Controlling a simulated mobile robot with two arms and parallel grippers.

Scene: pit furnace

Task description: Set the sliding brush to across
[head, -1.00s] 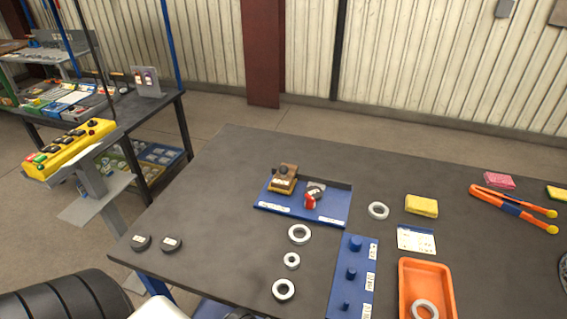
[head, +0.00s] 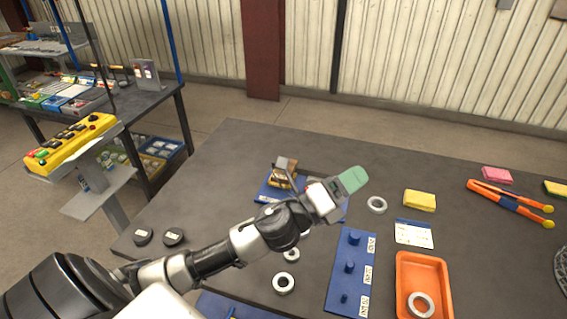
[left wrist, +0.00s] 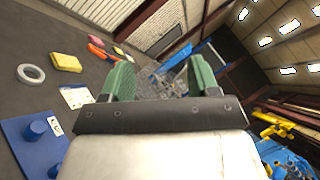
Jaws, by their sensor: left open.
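A blue base plate (head: 266,193) lies on the dark table, with a brown block-like piece (head: 282,178) on its left part. I cannot tell for sure which piece is the sliding brush. My left arm now covers most of the plate and the red and grey part on it. My left gripper (head: 353,180) has green fingertips and appears above the plate's right side, pointing right. In the left wrist view the two green fingers (left wrist: 160,80) are spread apart with nothing between them. My right gripper is not in view.
A grey ring (head: 377,205), a yellow sponge (head: 420,201) and orange tongs (head: 510,201) lie to the right. A blue peg board (head: 337,293) and an orange tray (head: 402,299) are in front. Two black discs (head: 143,236) lie at left. The table's back left is clear.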

